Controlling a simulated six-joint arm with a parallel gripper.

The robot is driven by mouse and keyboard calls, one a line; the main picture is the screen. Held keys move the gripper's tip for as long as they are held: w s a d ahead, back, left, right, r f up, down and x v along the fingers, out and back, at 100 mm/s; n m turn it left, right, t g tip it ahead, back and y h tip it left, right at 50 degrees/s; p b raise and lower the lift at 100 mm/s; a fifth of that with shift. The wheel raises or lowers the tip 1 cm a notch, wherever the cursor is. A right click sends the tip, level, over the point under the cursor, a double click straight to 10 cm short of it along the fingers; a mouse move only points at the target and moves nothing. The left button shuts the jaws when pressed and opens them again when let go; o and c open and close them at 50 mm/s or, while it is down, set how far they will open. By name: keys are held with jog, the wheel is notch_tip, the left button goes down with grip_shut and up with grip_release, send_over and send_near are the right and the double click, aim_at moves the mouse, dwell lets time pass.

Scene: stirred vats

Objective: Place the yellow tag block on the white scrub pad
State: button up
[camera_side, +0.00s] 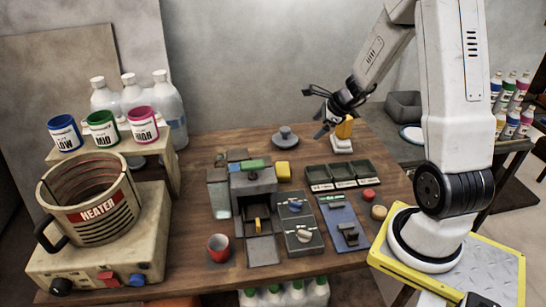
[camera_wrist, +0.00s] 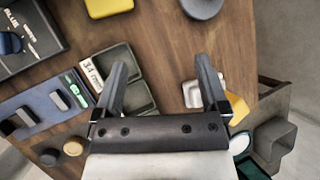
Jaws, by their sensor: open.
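A yellow block (camera_side: 344,129), which looks like the tag block, stands upright on or just above the white scrub pad (camera_side: 341,146) at the back right of the table. In the wrist view, the yellow block (camera_wrist: 238,108) and white pad (camera_wrist: 191,94) lie around my right finger, which hides part of both, so their exact contact cannot be told. My gripper (camera_side: 322,112) is above and left of the block in the side view.
Another yellow block (camera_side: 283,169) lies left of the dark trays (camera_side: 345,174). A grey round lidded piece (camera_side: 285,138) stands near the back edge. Bare wood surrounds the pad's left side.

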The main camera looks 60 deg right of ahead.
jog(key=s+a+r+n+g, duration=0.1)
jog(key=s+a+n+g, duration=0.1)
jog(key=a+n, duration=1)
jog(key=s+a+r+n+g, duration=0.1)
jog(key=s+a+n, duration=0.4)
jog(key=a+n, duration=0.8)
jog(key=n+g, duration=0.1)
jog(key=n, duration=0.3)
jog(key=shift+s+a, duration=0.25)
jog(key=shift+a, duration=0.05)
